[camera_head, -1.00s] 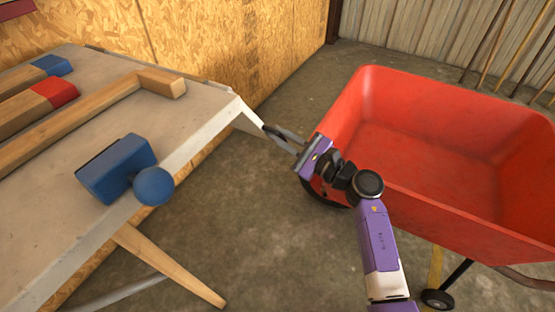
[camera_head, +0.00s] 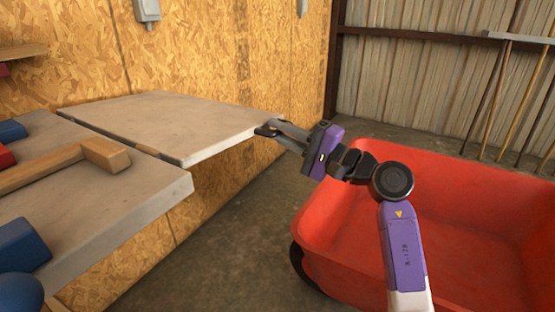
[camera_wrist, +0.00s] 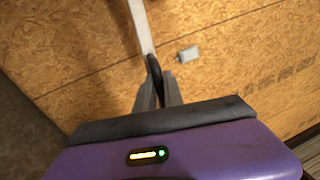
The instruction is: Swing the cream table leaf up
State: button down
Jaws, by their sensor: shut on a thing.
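The cream table leaf (camera_head: 180,118) is raised beside the main tabletop (camera_head: 115,190) in the head view, nearly level with it, with a dark seam between them. My gripper (camera_head: 268,131) is shut on the leaf's outer right corner. In the wrist view, my gripper (camera_wrist: 157,92) points at the leaf's edge (camera_wrist: 142,28), which shows as a narrow pale strip. The dark part between the fingers there is too small to identify. The leaf's underside and supports are hidden.
A red wheelbarrow (camera_head: 468,215) stands right of the leaf, beneath my arm. An OSB wall (camera_head: 215,50) rises behind the table. Poles (camera_head: 515,95) lean at the back right.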

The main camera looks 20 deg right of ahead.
jog(key=shift+r+n+b, duration=0.35)
jog(key=shift+r+n, duration=0.65)
jog(key=shift+r, duration=0.5)
jog(key=shift+r, duration=0.1)
jog(key=c, duration=1.5)
grip_release()
jog(key=shift+o, duration=0.2)
jog(key=p+v, duration=0.1)
jog(key=v, duration=0.6)
jog(key=shift+s+d+p, duration=0.25)
jog(key=shift+d+p, duration=0.05)
